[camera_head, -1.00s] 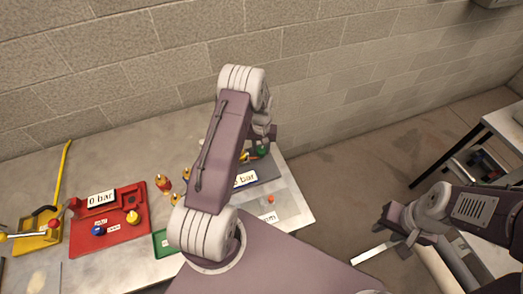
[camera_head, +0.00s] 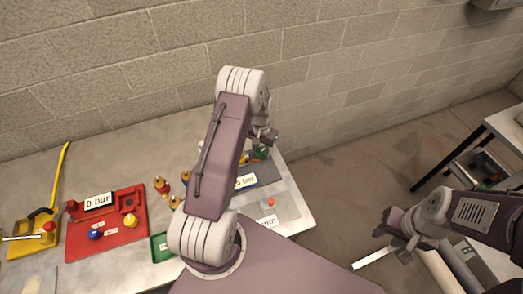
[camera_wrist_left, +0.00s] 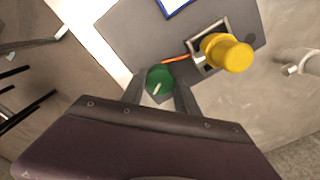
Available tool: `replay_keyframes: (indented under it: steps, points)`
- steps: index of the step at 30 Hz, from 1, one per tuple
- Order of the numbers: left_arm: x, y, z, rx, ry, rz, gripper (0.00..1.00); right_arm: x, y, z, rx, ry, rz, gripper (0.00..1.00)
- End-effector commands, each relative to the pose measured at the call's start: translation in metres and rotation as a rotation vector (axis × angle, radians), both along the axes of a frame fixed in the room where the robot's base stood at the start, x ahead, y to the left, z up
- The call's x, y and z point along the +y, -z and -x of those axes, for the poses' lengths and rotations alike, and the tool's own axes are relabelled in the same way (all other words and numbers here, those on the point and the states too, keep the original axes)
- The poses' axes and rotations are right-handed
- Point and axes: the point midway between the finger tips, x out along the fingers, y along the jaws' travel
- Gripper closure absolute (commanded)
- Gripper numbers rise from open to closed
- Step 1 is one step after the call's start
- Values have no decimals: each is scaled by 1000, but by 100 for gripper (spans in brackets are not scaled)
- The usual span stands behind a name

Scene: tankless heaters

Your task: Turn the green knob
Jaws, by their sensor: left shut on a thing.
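The green knob (camera_wrist_left: 160,78) sits on a grey panel (camera_wrist_left: 135,32) in the left wrist view. It also shows in the head view (camera_head: 261,153), partly hidden by my left arm. My left gripper (camera_wrist_left: 161,86) is shut on the knob, with one finger on each side of it. The left gripper also shows in the head view (camera_head: 264,146), over the right end of the bench. My right gripper (camera_head: 387,226) is off to the right, away from the bench; whether its jaws are open is unclear.
A yellow knob (camera_wrist_left: 228,52) stands close to the green knob. A red panel (camera_head: 110,238) with a "0 bar" sign and a yellow tray (camera_head: 35,262) lie left on the bench. A brick wall (camera_head: 150,60) is behind. Another table (camera_head: 500,125) stands far right.

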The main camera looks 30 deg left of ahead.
Motion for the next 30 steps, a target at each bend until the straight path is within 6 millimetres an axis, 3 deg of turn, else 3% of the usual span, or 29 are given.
replay_keyframes:
  steps: [5,6,8,19,30]
  points:
    - [1,-2,-2,-7,-1,-2,100,0,0,0,0,0,0,64]
    - [1,-2,-3,-8,-1,-2,58,0,0,0,0,0,0,64]
    - [1,-2,-2,-7,-1,-1,41,0,0,0,0,0,0,64]
    - [0,-6,-1,-4,-2,-1,41,0,3,0,0,0,0,64]
    - [1,-79,-2,-8,-1,-2,41,0,22,0,0,0,0,64]
